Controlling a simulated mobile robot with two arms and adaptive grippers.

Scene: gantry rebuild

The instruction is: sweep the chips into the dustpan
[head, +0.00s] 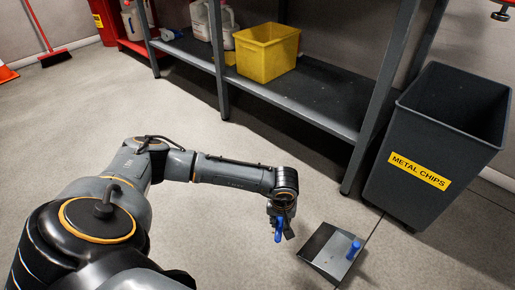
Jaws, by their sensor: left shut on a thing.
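The dustpan (320,248) lies on the floor at the lower middle of the head view. It is dark, with a blue handle standing up on its right side. My left gripper (281,221) points down just to the upper left of the dustpan. It is shut on a blue-handled tool (279,232), possibly a brush; its lower end is hard to make out. The tool looks apart from the dustpan. I cannot make out any chips on the floor. My right gripper is out of view.
A dark bin (432,140) labelled METAL CHIPS stands at the right. A grey shelf (320,97) holding a yellow crate (266,55) runs along the back. A red broom (55,58) and an orange cone (6,73) are at the far left. Open floor lies left of the dustpan.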

